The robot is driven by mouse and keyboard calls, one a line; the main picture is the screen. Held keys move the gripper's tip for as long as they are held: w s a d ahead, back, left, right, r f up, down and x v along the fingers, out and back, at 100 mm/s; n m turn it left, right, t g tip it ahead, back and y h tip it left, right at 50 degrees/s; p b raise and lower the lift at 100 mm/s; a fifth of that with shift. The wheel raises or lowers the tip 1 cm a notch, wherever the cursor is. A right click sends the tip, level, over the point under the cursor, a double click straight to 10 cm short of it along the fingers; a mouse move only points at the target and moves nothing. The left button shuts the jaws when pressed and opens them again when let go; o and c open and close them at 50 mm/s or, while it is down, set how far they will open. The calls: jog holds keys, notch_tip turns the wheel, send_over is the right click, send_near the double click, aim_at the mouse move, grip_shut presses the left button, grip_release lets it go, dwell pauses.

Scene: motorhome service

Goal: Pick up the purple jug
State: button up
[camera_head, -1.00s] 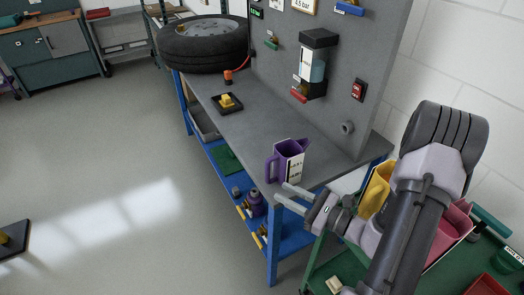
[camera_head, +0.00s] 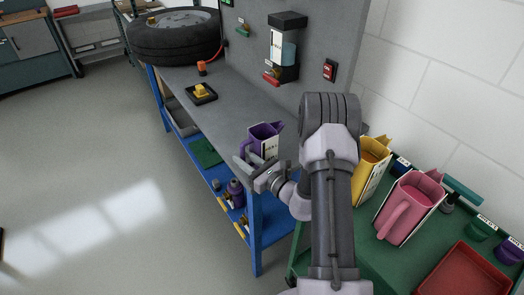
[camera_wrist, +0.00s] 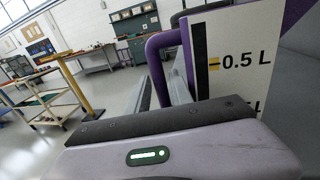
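The purple jug (camera_head: 263,143) stands upright on the near end of the grey bench top. In the wrist view its white scale panel (camera_wrist: 238,58) reads 0.5 L, and its purple handle (camera_wrist: 154,62) shows left of the panel. My gripper (camera_head: 257,165) is at the jug's near side, low by the handle. In the wrist view the two fingers of my gripper (camera_wrist: 164,92) lie on either side of the handle's lower part. The fingers look apart, with no clear grip on the handle. The jug's base is partly hidden behind my gripper.
A yellow jug (camera_head: 371,165) and a pink jug (camera_head: 408,205) stand on a green cart (camera_head: 385,255) to the right, beside a red tray (camera_head: 465,272). A black tray with a yellow item (camera_head: 201,92) and a tyre (camera_head: 173,38) are farther along the bench. The floor at left is clear.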

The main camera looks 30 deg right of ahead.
jog(key=shift+w, duration=0.4)
grip_shut()
jog(key=shift+a, duration=0.1)
dwell(1.0)
